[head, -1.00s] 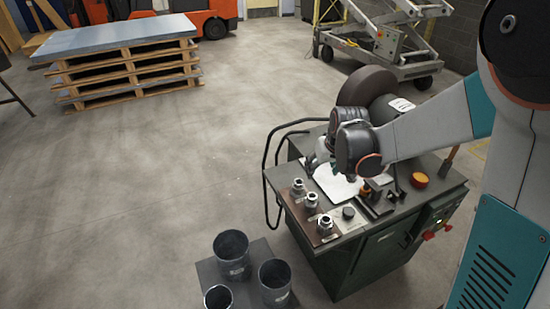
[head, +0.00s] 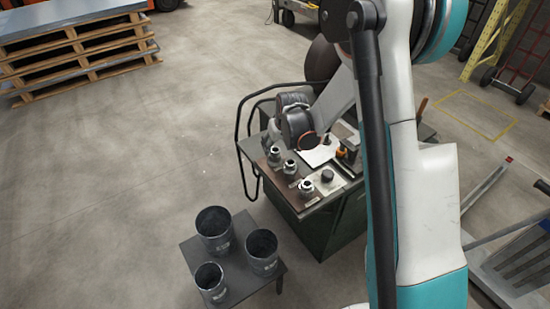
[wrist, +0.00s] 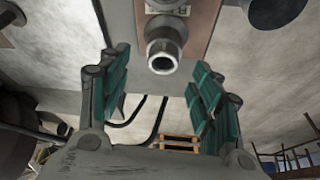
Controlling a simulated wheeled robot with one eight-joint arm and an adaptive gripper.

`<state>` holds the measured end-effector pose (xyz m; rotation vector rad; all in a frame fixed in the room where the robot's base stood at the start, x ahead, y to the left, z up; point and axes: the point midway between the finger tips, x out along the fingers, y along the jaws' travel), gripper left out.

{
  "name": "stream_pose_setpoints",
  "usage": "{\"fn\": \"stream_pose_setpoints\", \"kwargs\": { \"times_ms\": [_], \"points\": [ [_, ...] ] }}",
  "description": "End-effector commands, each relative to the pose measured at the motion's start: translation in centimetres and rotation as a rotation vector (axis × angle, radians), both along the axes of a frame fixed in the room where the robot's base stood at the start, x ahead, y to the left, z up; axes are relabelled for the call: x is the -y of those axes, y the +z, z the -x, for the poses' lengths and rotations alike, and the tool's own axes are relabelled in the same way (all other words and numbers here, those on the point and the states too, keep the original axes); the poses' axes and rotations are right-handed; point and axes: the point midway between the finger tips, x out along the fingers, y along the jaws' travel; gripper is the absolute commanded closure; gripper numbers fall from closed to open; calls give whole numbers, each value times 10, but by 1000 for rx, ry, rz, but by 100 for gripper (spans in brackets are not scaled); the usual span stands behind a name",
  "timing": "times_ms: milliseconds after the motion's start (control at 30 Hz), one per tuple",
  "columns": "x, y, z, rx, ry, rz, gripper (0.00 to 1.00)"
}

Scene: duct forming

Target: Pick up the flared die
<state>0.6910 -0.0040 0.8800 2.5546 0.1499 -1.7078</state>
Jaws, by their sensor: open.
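Three metal dies stand in a row on a brown strip at the left edge of the green bench: a far die (head: 274,156), a middle die (head: 290,168) and a near die (head: 305,187). At this size I cannot tell which one is flared. In the wrist view a round, hollow-ended metal die (wrist: 163,56) shows beyond and between the fingers of my gripper (wrist: 162,72), apart from both.
Three dark cylindrical cans (head: 214,230) stand on a small table (head: 240,290) in front of the bench. A black tube rail (head: 241,150) runs along the bench's left side. A white sheet (head: 318,154) and a black knob (head: 327,175) lie near the dies.

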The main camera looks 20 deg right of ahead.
Motion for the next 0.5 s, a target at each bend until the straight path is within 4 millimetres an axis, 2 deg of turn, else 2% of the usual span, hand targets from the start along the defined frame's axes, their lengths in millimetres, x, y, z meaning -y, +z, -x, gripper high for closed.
{"fn": "stream_pose_setpoints", "kwargs": {
  "times_ms": [167,400,500],
  "points": [
    [-2,-14,-3,0,0,0,41],
    [-5,-46,-13,0,0,0,41],
    [-5,-51,-15,0,0,0,41]
  ]
}}
